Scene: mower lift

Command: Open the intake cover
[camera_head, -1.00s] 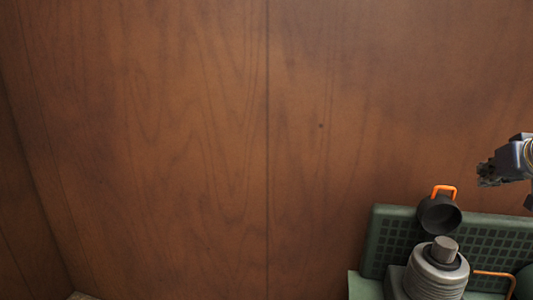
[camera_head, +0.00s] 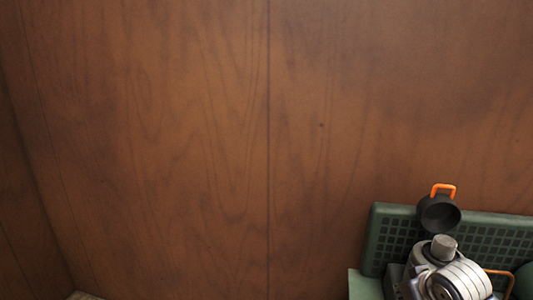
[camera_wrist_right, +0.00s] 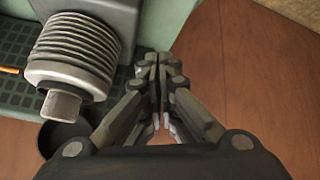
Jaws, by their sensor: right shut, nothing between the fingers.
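A black round cup-like part with an orange handle (camera_head: 439,213) sits at the top edge of the green grid panel in the head view. I cannot tell for certain that it is the intake cover. In the right wrist view the black part (camera_wrist_right: 62,138) is partly hidden behind my gripper, and its orange handle is not seen. A ribbed grey cylinder (camera_wrist_right: 75,55) with a grey end knob (camera_wrist_right: 61,105) lies left of my right gripper (camera_wrist_right: 160,75). The right gripper is shut and empty, apart from the cylinder. My left gripper is not in view.
The green grid panel (camera_head: 495,230) stands at the lower right, with a thin orange bar (camera_head: 496,272) near it. A brown wood-grain surface (camera_head: 200,130) fills most of the head view and is clear.

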